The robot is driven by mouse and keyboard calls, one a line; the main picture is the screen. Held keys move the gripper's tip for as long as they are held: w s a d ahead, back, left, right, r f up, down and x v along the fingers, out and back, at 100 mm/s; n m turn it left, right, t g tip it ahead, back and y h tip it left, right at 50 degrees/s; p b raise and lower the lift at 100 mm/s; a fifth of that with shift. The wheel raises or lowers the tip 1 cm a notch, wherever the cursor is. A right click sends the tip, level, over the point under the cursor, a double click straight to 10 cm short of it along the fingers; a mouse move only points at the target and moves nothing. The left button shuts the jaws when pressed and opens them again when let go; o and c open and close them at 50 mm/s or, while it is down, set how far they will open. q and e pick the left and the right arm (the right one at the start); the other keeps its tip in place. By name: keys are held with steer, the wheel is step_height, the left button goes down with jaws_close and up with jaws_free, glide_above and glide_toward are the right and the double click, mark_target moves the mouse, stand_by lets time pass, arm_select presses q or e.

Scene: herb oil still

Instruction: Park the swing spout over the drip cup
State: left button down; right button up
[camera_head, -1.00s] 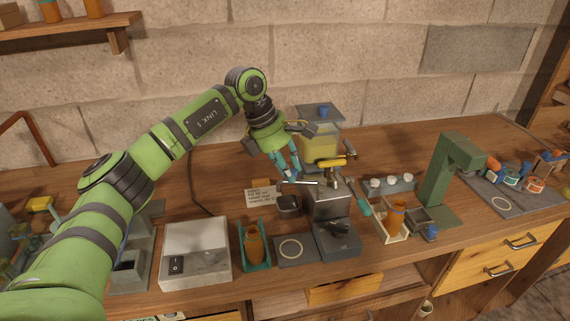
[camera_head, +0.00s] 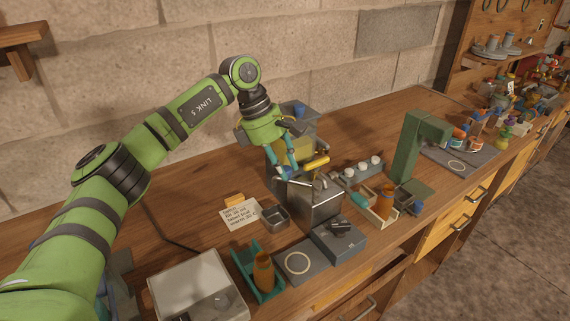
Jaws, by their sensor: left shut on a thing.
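The metal still body (camera_head: 315,207) stands on the bench, with a yellow handle (camera_head: 315,163) above it. My left gripper (camera_head: 286,174) points down at the body's upper left side. It is shut on a small part there, apparently the swing spout; the fingers hide most of it. A small grey square cup (camera_head: 275,216), apparently the drip cup, stands on the bench left of the body. Its opening shows uncovered, below and left of the gripper. I cannot tell exactly where the spout's end points. My right gripper is not in view.
A note card (camera_head: 239,215) lies left of the cup. A teal holder with a brown bottle (camera_head: 263,272) and a dark pad with a ring (camera_head: 297,263) are in front. A green stand (camera_head: 421,150) is at right. A yellow-filled tank (camera_head: 293,148) stands behind the gripper.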

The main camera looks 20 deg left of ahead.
arm_select(q)
steer(key=shift+w+d+r, duration=0.1)
steer(key=shift+r, duration=0.1)
steer(key=c, duration=1)
jaws_free()
steer(key=shift+d, duration=0.15)
steer(key=shift+f, duration=0.1)
steer(key=shift+a+r, duration=0.2)
steer(key=shift+a, duration=0.05)
steer(key=v, duration=1.1)
steer(key=shift+d+r, duration=0.1)
steer(key=shift+r, duration=0.25)
